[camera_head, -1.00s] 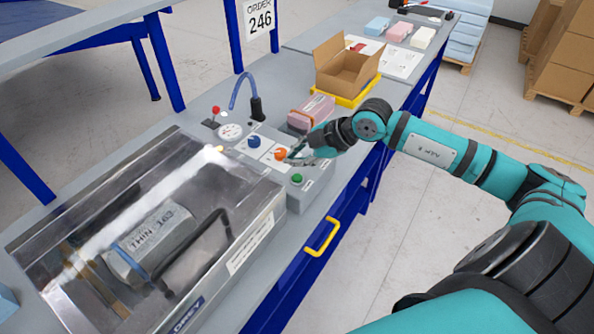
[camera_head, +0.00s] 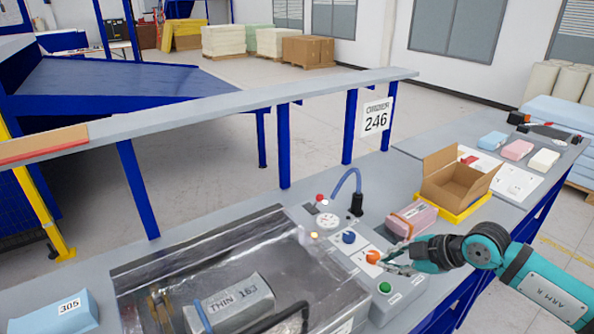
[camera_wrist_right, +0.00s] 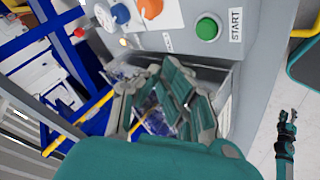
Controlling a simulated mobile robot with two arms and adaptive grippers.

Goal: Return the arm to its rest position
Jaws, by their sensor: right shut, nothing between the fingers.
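My right gripper (camera_head: 392,264) is shut and empty. In the head view it hovers beside the control panel, close to the orange knob (camera_head: 373,257). The arm reaches in from the right edge. In the right wrist view the gripper's fingers (camera_wrist_right: 172,100) are in front of the panel, below the green START button (camera_wrist_right: 207,28) and the orange knob (camera_wrist_right: 150,8). Whether they touch the panel I cannot tell. My left gripper is not in the head view.
A clear-lidded machine (camera_head: 240,235) holds a grey block marked THIN 163 (camera_head: 236,304). A pink strapped block (camera_head: 412,218), an open cardboard box (camera_head: 448,184) on a yellow tray (camera_head: 466,207) and a blue block marked 305 (camera_head: 62,314) stand on the bench.

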